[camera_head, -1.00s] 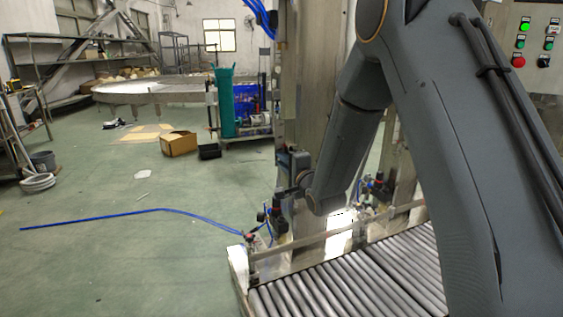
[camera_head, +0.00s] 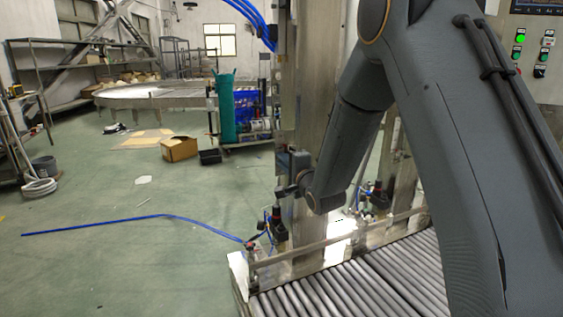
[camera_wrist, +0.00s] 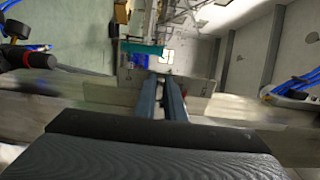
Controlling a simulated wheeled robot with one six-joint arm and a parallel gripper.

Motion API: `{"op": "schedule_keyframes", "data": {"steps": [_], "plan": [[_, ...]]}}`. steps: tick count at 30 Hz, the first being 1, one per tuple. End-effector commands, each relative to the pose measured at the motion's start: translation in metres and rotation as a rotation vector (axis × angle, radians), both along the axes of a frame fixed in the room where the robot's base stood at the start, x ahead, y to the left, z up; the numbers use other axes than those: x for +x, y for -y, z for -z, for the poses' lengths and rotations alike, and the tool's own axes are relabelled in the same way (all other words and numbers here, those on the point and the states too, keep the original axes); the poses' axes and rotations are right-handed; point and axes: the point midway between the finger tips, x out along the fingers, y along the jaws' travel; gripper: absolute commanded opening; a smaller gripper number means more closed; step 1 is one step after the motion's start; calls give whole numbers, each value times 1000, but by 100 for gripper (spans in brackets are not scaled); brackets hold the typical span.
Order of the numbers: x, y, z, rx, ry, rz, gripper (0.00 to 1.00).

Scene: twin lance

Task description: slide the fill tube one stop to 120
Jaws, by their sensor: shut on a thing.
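My gripper (camera_head: 290,178) is at the steel column of the filling machine (camera_head: 308,100), above the roller conveyor. In the wrist view its two grey fingers (camera_wrist: 162,100) lie close together, pointing away from the camera. It is shut on the fill tube, of which little can be made out between the fingers. My wrist hides part of the column. No stop marks or the number 120 can be read.
The roller conveyor (camera_head: 350,286) runs below my arm, with a side rail in front of the column. Dark valve fittings (camera_head: 277,226) with blue hoses stand at its left end. A control panel (camera_head: 535,50) is at upper right. Open floor lies to the left.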

Motion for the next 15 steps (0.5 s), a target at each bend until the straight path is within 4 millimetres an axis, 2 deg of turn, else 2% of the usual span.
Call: {"op": "schedule_keyframes", "data": {"steps": [15], "plan": [[0, 0, -21, 0, 3, 0, 0]]}}
